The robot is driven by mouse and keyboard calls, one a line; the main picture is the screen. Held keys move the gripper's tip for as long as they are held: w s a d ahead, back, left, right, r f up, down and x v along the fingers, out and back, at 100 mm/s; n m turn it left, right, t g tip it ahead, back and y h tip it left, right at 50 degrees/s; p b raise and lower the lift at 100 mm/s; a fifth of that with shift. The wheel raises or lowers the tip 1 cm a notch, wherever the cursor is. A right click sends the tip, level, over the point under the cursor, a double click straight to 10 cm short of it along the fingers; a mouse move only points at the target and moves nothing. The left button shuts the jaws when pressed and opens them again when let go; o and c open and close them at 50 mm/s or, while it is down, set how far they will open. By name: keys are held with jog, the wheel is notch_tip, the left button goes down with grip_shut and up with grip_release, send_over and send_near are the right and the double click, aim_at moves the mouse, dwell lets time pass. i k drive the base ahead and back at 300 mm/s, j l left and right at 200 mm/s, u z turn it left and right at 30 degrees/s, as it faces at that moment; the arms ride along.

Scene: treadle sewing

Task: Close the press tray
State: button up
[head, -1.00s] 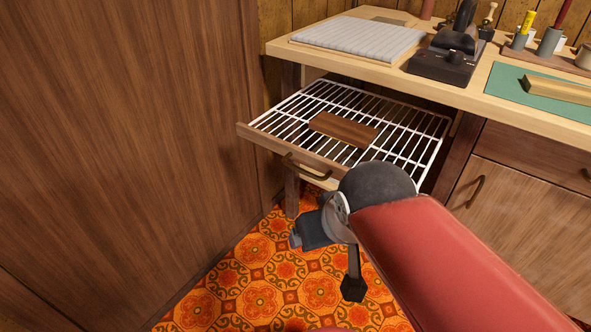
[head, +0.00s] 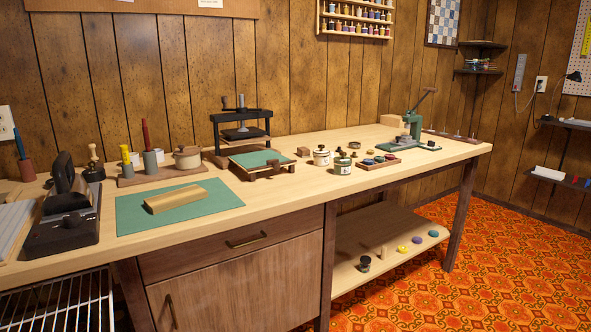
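The press (head: 241,117) stands on the workbench against the panelled wall, a black frame with a screw and a plate above a wooden base. A dark wooden piece (head: 262,174) sits at the tray's front. My gripper is not in view.
A green mat with a wooden block (head: 176,199) lies left of the tray. The wire-rack drawer (head: 62,306) is at lower left. Bench space before the tray is clear.

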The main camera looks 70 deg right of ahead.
aim_at(251, 164)
jog(key=z, duration=2.15)
